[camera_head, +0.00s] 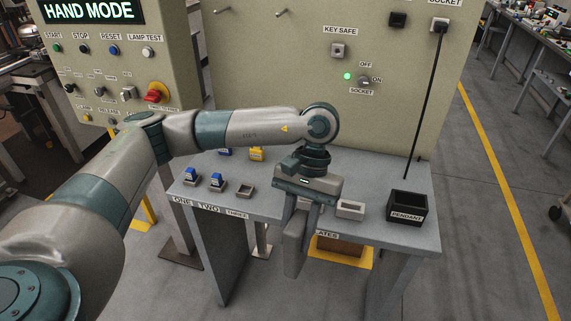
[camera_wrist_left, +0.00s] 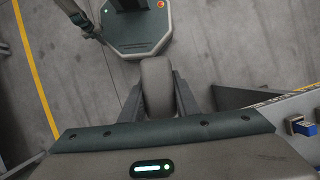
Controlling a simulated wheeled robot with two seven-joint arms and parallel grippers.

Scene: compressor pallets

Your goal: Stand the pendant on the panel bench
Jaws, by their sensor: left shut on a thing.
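My left gripper (camera_head: 300,212) is shut on a grey, elongated block, seemingly the pendant (camera_head: 294,252). The block hangs below the fingers at the front edge of the panel bench (camera_head: 388,172), and its lower end is below the bench top's level. In the left wrist view the rounded grey pendant (camera_wrist_left: 157,85) is between the two fingers (camera_wrist_left: 158,100). An open black box labelled PENDANT (camera_head: 408,208) stands at the bench's right end, to the right of my gripper. It looks empty.
Blue padlock-like pieces (camera_head: 217,182) stand on the bench's left part. The control panel (camera_head: 290,75) rises behind. A black cable (camera_head: 424,105) hangs from its socket toward the box.

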